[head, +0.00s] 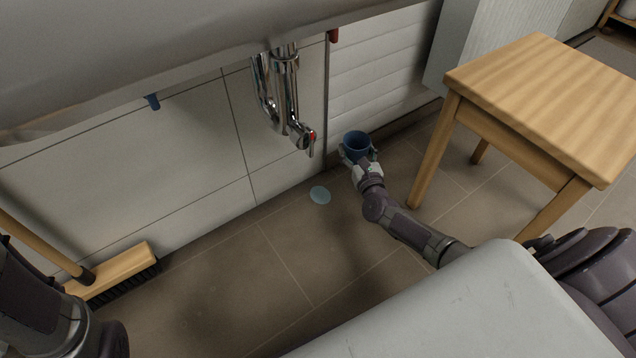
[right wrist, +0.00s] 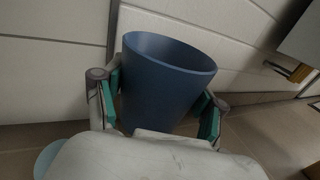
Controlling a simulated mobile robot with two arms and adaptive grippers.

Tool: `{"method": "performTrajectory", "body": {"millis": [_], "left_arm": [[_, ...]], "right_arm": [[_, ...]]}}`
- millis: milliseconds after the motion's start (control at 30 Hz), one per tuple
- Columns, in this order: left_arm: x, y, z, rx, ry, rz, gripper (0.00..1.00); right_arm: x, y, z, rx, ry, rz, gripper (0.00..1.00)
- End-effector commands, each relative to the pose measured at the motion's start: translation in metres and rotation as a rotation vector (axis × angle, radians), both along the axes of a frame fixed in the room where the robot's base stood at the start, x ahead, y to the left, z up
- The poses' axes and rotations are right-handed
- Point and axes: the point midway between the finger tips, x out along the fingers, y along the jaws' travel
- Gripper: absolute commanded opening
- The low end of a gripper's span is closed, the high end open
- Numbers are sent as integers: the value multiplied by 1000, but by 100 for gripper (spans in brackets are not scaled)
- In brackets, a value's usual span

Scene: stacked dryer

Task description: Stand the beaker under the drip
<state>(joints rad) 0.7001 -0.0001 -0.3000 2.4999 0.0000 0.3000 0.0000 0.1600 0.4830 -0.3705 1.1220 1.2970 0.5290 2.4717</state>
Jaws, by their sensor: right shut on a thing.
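The blue beaker (head: 357,141) is upright with its open mouth up, near the tiled wall. My right gripper (head: 359,160) is shut on it, and in the right wrist view the gripper's fingers (right wrist: 160,108) lie on both sides of the beaker (right wrist: 167,75). A pale blue round patch (head: 320,195) lies on the floor below the valve, left of my right gripper. No falling drop can be made out. My left gripper is not in view.
A wooden stool (head: 545,95) stands right of my right arm. The basin (head: 150,50) overhangs the pipe. The floor (head: 240,290) in the middle is clear.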

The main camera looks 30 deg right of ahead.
Motion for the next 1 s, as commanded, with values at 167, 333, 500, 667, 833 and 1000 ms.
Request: {"method": "performTrajectory", "body": {"millis": [167,333,500,667,833,1000], "left_arm": [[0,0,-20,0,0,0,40],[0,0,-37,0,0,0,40],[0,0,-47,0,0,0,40],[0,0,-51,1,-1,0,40],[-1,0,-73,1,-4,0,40],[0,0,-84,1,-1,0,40]], "right_arm": [[3,41,-29,6,0,3,41],[6,78,-52,5,0,1,41],[8,101,-64,2,0,0,41],[8,108,-69,1,0,0,41],[8,107,-95,-2,1,0,41],[8,108,-107,1,0,0,41]]}}
